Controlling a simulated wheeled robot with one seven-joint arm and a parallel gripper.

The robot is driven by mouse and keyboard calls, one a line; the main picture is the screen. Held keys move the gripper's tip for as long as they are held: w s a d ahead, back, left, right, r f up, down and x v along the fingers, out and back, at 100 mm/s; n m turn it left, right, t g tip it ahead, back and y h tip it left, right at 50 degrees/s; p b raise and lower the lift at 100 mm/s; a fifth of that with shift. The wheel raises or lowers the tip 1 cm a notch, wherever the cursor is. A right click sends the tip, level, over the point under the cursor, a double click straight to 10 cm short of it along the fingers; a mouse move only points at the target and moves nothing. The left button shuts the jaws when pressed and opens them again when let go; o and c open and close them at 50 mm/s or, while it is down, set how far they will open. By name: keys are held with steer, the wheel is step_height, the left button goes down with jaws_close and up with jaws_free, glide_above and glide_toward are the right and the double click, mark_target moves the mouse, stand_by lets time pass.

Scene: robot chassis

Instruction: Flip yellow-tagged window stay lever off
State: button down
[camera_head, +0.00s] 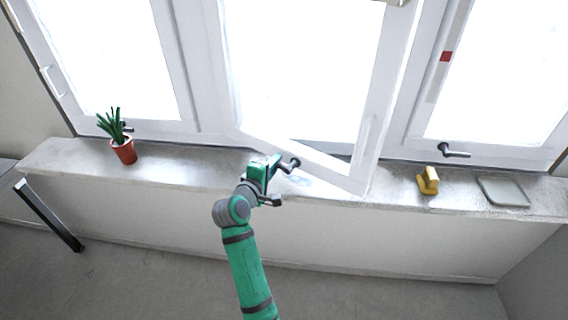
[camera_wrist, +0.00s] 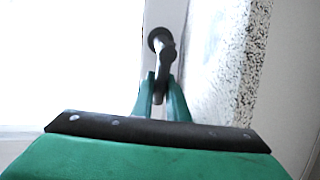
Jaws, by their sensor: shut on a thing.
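The middle window sash stands open over the sill. A dark stay lever (camera_head: 291,164) is at its lower left edge, and my gripper (camera_head: 277,164) is at it. In the wrist view my gripper (camera_wrist: 163,88) has its two green fingers shut on the lower part of the dark lever (camera_wrist: 163,52), whose round pivot shows above. Similar dark levers sit by the right window (camera_head: 453,151) and behind the plant at the left window (camera_head: 127,127). I cannot make out a yellow tag on any lever. A red tag (camera_head: 446,56) is on the right frame.
On the sill (camera_head: 200,165) stand a potted plant (camera_head: 123,150) at left, a yellow object (camera_head: 428,181) and a flat grey-green tray-like thing (camera_head: 504,191) at right. A dark bar (camera_head: 50,215) juts out at far left. The sill between plant and gripper is clear.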

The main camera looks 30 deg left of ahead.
stand_by(0.3)
steer(key=c, duration=1.7)
jaws_free()
steer(key=shift+c, duration=0.2)
steer(key=v, duration=1)
steer(key=shift+s, duration=0.4)
